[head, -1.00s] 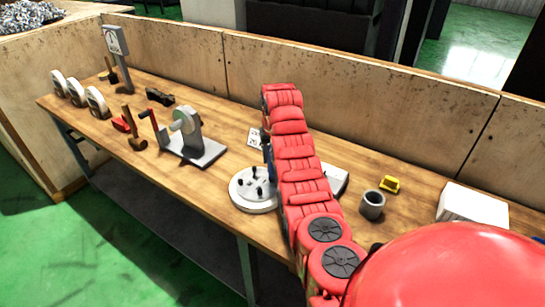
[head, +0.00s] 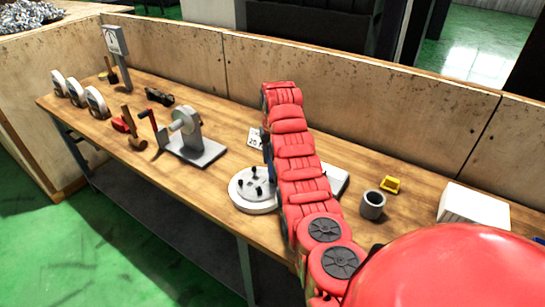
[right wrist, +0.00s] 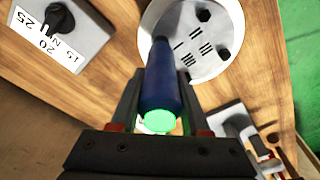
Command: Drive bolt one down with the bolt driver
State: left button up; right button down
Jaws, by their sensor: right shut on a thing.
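A round pale plate (head: 240,202) lies on the bench with several dark bolts standing in it. In the right wrist view the plate (right wrist: 160,15) shows short tally-like marks and dark bolts, one at the top (right wrist: 204,15) and one at the right (right wrist: 224,55). My right gripper (right wrist: 160,92) is shut on the bolt driver (right wrist: 163,78), a dark blue cylinder with a glowing green end. The driver's far end overlaps the plate's left part; the bolt there is mostly hidden, and I cannot tell if they touch. My left gripper is not in view.
A grey box with a dial and number scale (right wrist: 62,32) stands beside the plate. A grey cup (head: 372,206), yellow item (head: 390,184) and white block (head: 472,207) are to the right. A grinder-like stand (head: 190,145) is to the left. Wooden boards (head: 360,105) edge the bench's back.

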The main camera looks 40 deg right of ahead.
jog(key=shift+r, duration=2.85)
jog(key=shift+w, duration=0.1)
